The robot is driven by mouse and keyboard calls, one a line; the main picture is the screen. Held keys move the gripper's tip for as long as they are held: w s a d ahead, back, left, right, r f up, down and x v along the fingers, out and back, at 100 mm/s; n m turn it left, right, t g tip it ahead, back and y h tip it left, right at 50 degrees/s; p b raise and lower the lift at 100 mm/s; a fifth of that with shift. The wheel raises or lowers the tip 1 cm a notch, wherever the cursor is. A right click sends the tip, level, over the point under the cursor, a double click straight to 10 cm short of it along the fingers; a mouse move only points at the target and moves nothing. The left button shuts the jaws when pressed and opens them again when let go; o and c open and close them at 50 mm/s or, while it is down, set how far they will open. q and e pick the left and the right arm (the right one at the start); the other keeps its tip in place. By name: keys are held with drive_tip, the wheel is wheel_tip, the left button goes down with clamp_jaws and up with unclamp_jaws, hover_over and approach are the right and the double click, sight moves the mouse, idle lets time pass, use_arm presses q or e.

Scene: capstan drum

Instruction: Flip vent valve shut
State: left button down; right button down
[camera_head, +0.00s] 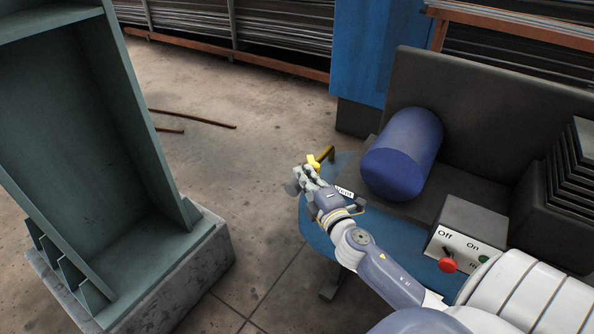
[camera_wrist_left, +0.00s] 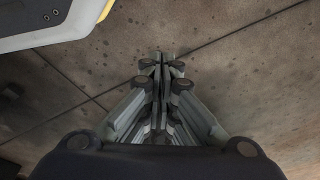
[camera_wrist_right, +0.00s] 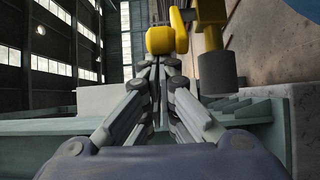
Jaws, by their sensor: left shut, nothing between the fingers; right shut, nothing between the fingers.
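The vent valve (camera_head: 314,162) is yellow and stands at the left end of the blue machine, near a small white label (camera_head: 344,192). My right gripper (camera_head: 299,178) is shut and empty close beside it. I cannot tell whether the fingers touch the valve. My left gripper (camera_wrist_left: 161,62) is shut and empty above the concrete floor, outside the head view.
A blue drum (camera_head: 403,153) lies on the machine behind my right arm. A control box (camera_head: 462,240) with a red knob (camera_head: 447,265) is close to that arm. A green steel frame (camera_head: 95,125) on a concrete block stands left. Open floor lies between.

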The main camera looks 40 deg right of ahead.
drive_tip(key=s+d+n+y, duration=0.1)
drive_tip(key=d+y, duration=0.1)
drive_tip(key=s+d+n+y, duration=0.1)
drive_tip(key=n+y, duration=0.1)
drive_tip(key=y, duration=0.1)
drive_tip(key=shift+s+d, duration=0.1)
drive_tip(key=shift+d, duration=0.25)
use_arm(q)
drive_tip(key=shift+s+a+f+p, duration=0.1)
drive_tip(key=shift+s+f+p, duration=0.2)
drive_tip(key=shift+f, duration=0.3)
drive_tip(key=shift+s+f+p, duration=0.15)
drive_tip(key=shift+s+f, duration=0.25)
drive_tip(key=shift+f, duration=0.15)
use_arm(e)
drive_tip(key=shift+s+d, duration=0.2)
drive_tip(key=shift+d, duration=0.75)
approach(317, 170)
drive_tip(key=shift+d+f, duration=0.1)
drive_tip(key=shift+d, duration=0.75)
